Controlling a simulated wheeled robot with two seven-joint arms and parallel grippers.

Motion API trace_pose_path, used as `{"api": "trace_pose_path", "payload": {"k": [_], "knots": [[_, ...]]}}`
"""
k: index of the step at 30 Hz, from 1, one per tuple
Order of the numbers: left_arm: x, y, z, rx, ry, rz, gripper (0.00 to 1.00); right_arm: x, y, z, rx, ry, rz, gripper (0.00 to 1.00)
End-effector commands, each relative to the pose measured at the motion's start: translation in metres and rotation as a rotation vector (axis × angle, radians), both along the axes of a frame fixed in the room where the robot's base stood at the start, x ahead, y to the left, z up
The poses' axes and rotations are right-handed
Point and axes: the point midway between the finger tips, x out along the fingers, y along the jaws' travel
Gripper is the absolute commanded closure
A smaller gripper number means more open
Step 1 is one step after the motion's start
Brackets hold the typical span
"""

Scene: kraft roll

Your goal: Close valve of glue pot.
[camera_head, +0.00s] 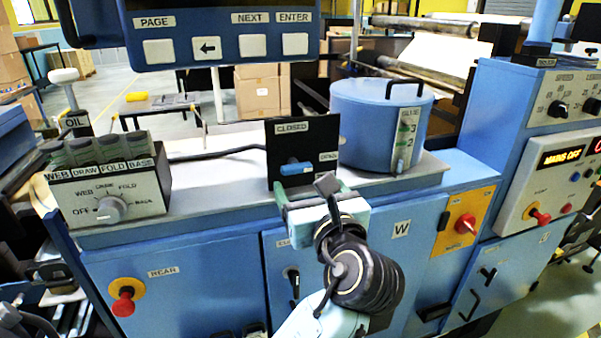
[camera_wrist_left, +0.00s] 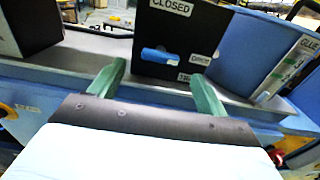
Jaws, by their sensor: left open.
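The glue pot (camera_head: 376,128) is a blue drum with a black lid handle and a level gauge, standing on the grey bench top; part of it shows in the left wrist view (camera_wrist_left: 252,52). Left of it stands a black valve plate (camera_head: 318,140) marked CLOSED at the top, with another small label at right. Its blue valve lever (camera_head: 296,169) lies about level; it also shows in the left wrist view (camera_wrist_left: 160,56). My left gripper (camera_head: 309,188) is open just in front of and below the lever, its green fingers apart and empty. My right gripper is not in view.
A selector box (camera_head: 108,190) with a grey knob stands at the bench's left. A button panel (camera_head: 225,35) hangs above. A control cabinet (camera_head: 540,130) with MAINS OFF display stands at right. Red knobs (camera_head: 123,304) jut from the front. Bench between box and plate is mostly clear.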

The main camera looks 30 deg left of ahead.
Motion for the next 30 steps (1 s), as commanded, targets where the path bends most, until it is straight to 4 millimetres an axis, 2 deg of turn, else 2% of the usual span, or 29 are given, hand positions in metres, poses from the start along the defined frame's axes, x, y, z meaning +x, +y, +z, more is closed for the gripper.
{"api": "trace_pose_path", "payload": {"k": [3,9,20,30], "knots": [[0.014,0.017,0.001,0.003,-0.001,0.001,0.24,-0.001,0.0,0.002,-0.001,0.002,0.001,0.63],[0.029,0.033,0.0,0.002,-0.001,-0.002,0.24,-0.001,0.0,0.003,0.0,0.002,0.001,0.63],[0.032,0.037,-0.001,0.0,0.0,-0.002,0.24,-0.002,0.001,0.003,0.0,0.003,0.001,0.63],[0.032,0.037,-0.001,0.0,0.0,-0.002,0.67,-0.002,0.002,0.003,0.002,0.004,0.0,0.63]]}}
